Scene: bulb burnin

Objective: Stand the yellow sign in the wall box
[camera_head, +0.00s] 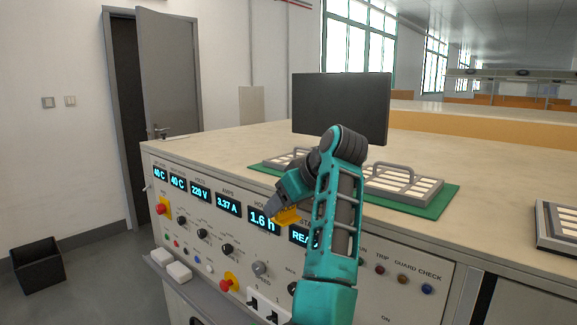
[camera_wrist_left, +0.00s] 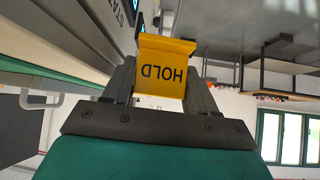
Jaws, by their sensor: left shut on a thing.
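The yellow sign (camera_head: 287,217) is in my left gripper (camera_head: 280,209), in front of the upper part of the console's front panel. In the left wrist view the sign (camera_wrist_left: 165,66) is between the two dark fingers of the left gripper (camera_wrist_left: 162,88), which is shut on it. Its face reads HOLD, upside down in that view, and its far edge is bent. My right gripper is in neither view. I cannot make out a wall box for certain in either view.
The console (camera_head: 215,215) has lit displays, knobs and red buttons close to my left gripper. On its top are a dark monitor (camera_head: 342,105) and handled trays on a green mat (camera_head: 435,205). A black bin (camera_head: 38,265) stands on the floor at left, with open floor beside it.

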